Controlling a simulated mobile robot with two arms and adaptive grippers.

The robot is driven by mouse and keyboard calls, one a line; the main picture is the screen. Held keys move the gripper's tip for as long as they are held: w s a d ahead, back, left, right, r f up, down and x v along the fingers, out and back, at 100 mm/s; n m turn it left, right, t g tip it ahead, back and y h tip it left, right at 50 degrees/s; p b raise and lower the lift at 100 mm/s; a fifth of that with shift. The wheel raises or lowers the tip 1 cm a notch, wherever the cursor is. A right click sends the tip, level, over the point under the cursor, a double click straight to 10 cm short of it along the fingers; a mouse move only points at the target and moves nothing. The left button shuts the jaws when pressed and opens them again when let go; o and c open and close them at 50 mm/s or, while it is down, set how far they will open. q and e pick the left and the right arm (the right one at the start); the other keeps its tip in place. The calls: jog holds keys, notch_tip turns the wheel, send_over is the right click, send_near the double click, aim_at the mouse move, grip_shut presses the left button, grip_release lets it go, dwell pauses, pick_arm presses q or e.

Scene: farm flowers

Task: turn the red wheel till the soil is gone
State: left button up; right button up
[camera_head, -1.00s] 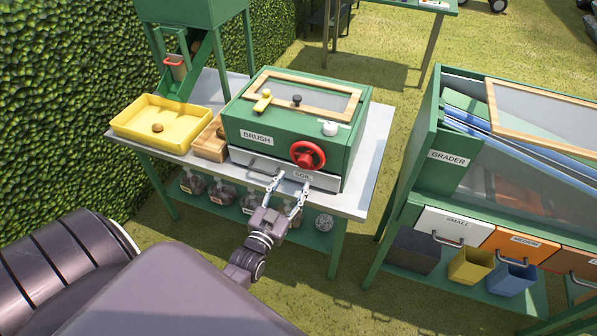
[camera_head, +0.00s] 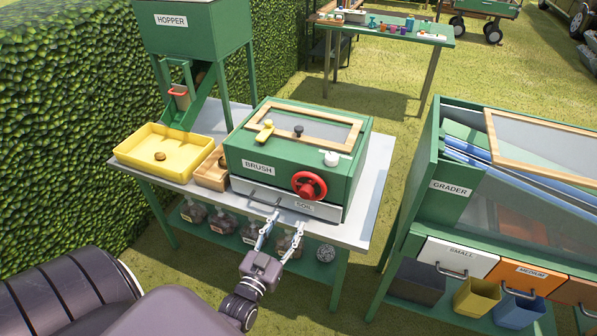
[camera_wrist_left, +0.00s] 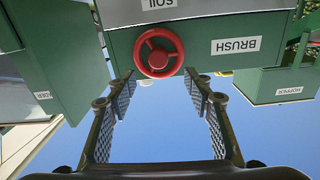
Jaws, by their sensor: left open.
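The red wheel (camera_head: 309,186) sits on the front of the green box marked BRUSH (camera_head: 331,168), above the grey drawer marked SOIL (camera_head: 318,210). My left gripper (camera_head: 279,226) is open and empty, in front of the box and below and left of the wheel in the head view. In the left wrist view, which is upside down, the wheel (camera_wrist_left: 159,53) shows between and beyond the open fingers (camera_wrist_left: 160,86), apart from them. Whether soil lies inside the box cannot be seen. My right gripper is not in view.
The green grader (camera_head: 440,200) stands at right. Jars (camera_head: 194,211) sit on the lower shelf.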

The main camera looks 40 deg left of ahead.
pick_arm(q)
jog(key=n, duration=0.2)
jog(key=n+b, duration=0.8)
jog(key=n, duration=2.1)
send_near(304, 195)
jog(key=x, duration=0.2)
jog(key=p+x, duration=0.1)
jog(key=x, duration=0.6)
jog(key=shift+w, duration=0.35)
jog(key=shift+c, duration=0.4)
jog(key=c, duration=1.1)
